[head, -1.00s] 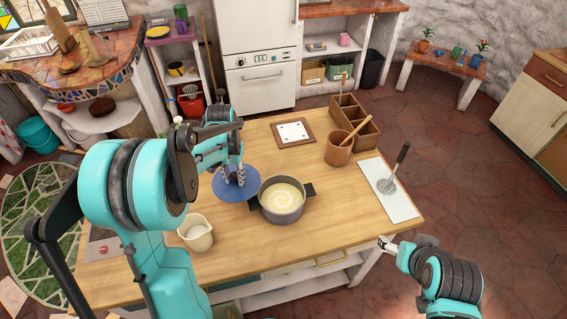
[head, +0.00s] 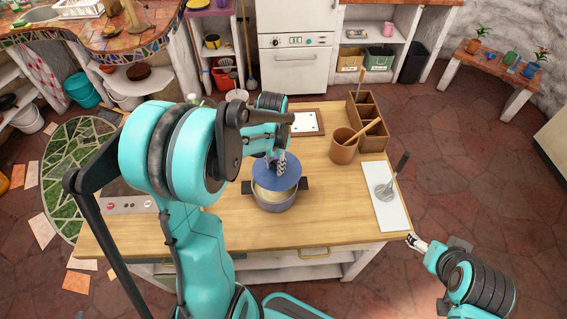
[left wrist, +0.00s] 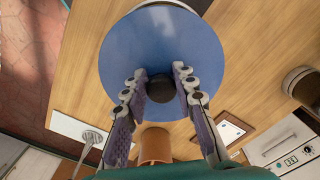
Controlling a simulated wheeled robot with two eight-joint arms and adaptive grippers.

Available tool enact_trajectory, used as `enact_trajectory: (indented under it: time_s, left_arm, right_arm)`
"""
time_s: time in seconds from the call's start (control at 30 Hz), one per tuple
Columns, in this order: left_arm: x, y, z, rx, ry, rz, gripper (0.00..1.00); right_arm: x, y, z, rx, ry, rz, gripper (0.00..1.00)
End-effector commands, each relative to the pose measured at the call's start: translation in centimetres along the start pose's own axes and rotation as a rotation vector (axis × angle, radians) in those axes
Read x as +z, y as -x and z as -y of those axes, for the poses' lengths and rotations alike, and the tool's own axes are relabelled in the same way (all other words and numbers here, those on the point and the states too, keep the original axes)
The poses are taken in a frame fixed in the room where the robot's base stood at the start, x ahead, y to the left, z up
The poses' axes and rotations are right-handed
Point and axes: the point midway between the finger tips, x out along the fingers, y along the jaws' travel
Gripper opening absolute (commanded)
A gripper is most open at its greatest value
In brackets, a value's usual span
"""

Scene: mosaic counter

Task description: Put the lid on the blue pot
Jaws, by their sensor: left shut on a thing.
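The blue lid (head: 269,179) is round and flat with a dark knob (left wrist: 161,88). My left gripper (head: 277,162) is shut on the knob, which shows between its fingers in the left wrist view. The lid is over the far part of the pot (head: 276,204), which looks blue-grey with dark side handles. A strip of the pot's pale contents shows in front of the lid's near edge. I cannot tell whether lid and rim touch. My right gripper (head: 416,242) is by the counter's front right corner, away from the pot; its fingers are too small to read.
A brown utensil crock (head: 343,150) and a wooden compartment box (head: 371,130) stand behind right of the pot. A white board (head: 391,213) with a ladle-like tool lies at right. A framed tile (head: 308,123) lies at the back. The counter (head: 325,210) right of the pot is clear.

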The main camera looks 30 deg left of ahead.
Motion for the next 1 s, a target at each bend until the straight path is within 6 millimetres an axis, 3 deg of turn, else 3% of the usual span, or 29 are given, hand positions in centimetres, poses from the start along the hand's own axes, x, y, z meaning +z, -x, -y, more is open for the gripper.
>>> enact_trajectory:
  time_s: [0.6, 1.0]
  left_arm:
    - [0.0, -5.2, 0.0, 0.0, 0.001, 0.0, 0.0]
    - [0.0, -5.6, 0.0, 0.0, 0.001, 0.0, 0.0]
  right_arm:
    - [2.3, -3.2, 0.0, 0.0, 0.0, 0.0, 0.72]
    - [2.5, -3.5, 0.0, 0.0, 0.0, 0.0, 0.72]
